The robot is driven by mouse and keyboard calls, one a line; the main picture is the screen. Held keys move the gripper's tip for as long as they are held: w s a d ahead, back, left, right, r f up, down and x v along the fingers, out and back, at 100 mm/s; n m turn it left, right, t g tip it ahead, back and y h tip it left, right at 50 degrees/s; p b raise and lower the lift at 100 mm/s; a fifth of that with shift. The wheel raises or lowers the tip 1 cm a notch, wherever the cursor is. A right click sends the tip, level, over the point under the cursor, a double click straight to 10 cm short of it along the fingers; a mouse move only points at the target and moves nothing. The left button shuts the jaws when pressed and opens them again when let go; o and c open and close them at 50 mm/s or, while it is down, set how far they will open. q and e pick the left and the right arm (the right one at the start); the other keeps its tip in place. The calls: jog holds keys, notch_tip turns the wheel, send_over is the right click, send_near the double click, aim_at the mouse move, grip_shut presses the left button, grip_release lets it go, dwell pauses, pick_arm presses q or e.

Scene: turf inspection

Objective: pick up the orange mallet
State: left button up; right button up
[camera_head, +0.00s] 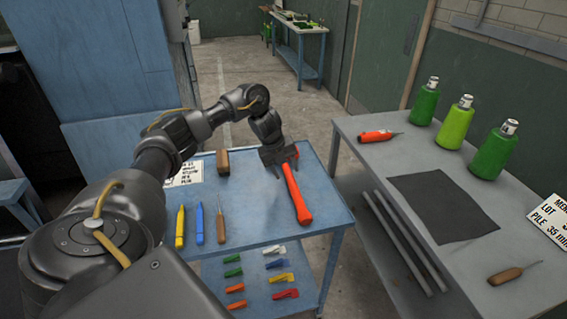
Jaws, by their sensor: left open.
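The orange mallet (299,199) lies on the right part of the blue table (265,226). Its handle points toward the near right edge, and its far end is at my left gripper. My left gripper (283,171) is open, pointing down over the far end of the mallet. The gripper hides part of that end, and I cannot tell whether the fingers touch it. My right gripper is not in view.
A yellow tool (180,227), a blue tool (199,224), a wooden-handled tool (221,226) and a brown block (223,162) lie left of the mallet. A grey table (462,263) with green bottles (493,152) stands at the right, across a gap.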

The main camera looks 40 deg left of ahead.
aim_at(290, 178)
pick_arm(q)
jog(key=p+x, duration=0.1)
jog(key=x, duration=0.4)
jog(key=shift+r, duration=0.1)
grip_shut()
jog(key=shift+w+a+r, duration=0.1)
